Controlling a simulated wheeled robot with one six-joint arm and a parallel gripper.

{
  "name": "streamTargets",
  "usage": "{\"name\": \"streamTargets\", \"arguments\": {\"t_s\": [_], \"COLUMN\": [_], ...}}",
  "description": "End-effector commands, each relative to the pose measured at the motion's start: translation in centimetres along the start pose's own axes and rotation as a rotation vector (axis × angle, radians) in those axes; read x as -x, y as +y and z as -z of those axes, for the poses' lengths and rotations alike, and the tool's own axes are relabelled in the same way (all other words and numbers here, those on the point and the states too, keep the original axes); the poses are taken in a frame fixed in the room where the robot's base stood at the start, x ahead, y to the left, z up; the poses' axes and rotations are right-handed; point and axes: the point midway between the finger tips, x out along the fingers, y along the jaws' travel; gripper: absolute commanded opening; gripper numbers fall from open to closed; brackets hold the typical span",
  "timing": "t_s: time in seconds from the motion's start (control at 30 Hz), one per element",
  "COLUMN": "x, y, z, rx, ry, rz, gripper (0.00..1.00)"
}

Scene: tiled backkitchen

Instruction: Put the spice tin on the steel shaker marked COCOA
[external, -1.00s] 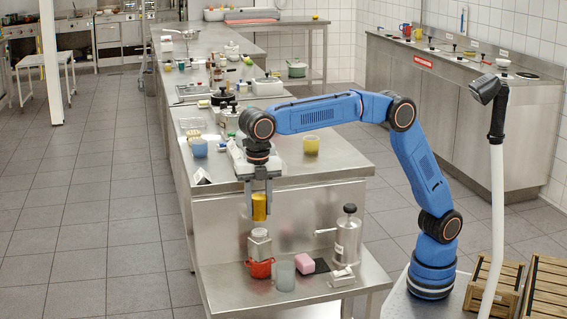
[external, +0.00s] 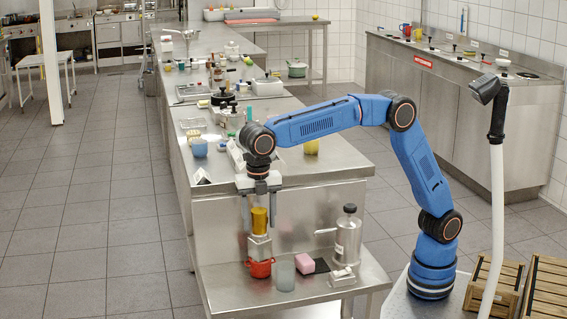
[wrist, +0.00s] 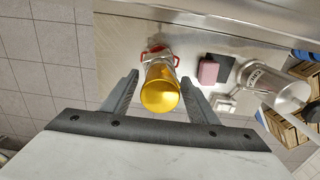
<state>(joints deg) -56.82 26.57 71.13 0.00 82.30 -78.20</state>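The yellow-gold spice tin (external: 260,221) stands upright on top of a squarish steel shaker (external: 259,249), directly above the red pot (external: 260,269). No marking is legible on this shaker. My gripper (external: 260,226) is open around the tin, with a gap on each side. In the wrist view the tin (wrist: 160,92) lies between the spread fingers of my gripper (wrist: 160,82), apart from both. The tin hides most of the shaker there. The red pot (wrist: 156,50) shows behind it.
A grey cup (external: 284,276), a pink block (external: 305,263) and a black pad (external: 321,266) are close by on the lower steel shelf (external: 230,295).

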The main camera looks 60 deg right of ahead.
Motion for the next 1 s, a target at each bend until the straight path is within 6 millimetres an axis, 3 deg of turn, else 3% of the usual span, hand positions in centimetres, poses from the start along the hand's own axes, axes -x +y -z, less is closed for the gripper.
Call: {"name": "streamTargets", "arguments": {"t_s": [0.23,0.37,0.8,1.0], "x": [0.2,1.4,9.3,11.6], "y": [0.0,0.0,0.1,0.1], "z": [0.0,0.0,0.0,0.0], "rx": [0.000,0.000,0.000,0.000], "ry": [0.000,0.000,0.001,0.000], "rz": [-0.001,-0.001,-0.003,-0.002], "gripper": [0.54,0.54,0.54,0.54]}}
